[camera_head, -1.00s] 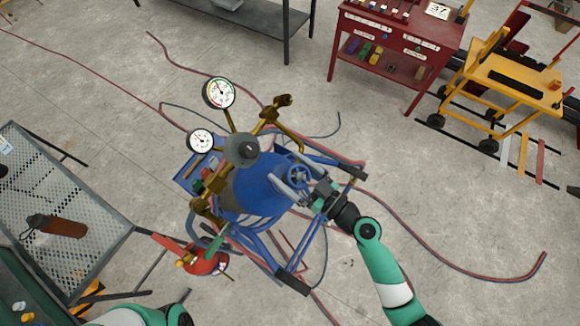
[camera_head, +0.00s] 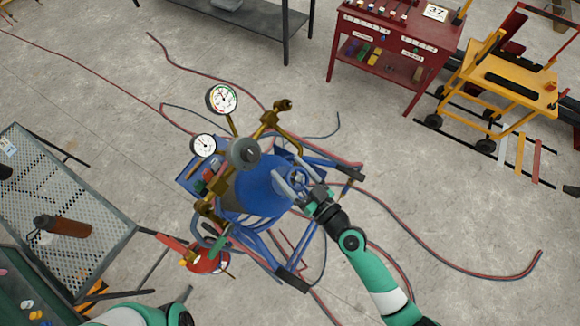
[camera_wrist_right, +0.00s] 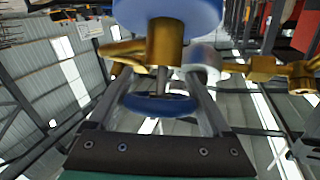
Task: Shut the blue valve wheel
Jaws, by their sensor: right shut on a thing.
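The blue valve wheel (camera_head: 297,179) is on the right side of a blue tank (camera_head: 262,185), partly covered by my right gripper. In the right wrist view the wheel (camera_wrist_right: 158,104) lies between the two grey fingers, below a brass valve body. My right gripper (camera_head: 288,184) is shut on the wheel; the fingers (camera_wrist_right: 158,95) stand at the wheel's left and right rim. Of my left arm only a white and green link shows at the bottom edge; its gripper is not in view.
Two round gauges (camera_head: 221,99) and brass pipes (camera_head: 270,118) stand above the tank. A red hose fitting (camera_head: 208,262) lies at its lower left. A perforated table (camera_head: 110,232) is at left, a red tool cart (camera_head: 390,52) behind. Hoses run over the open floor at right.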

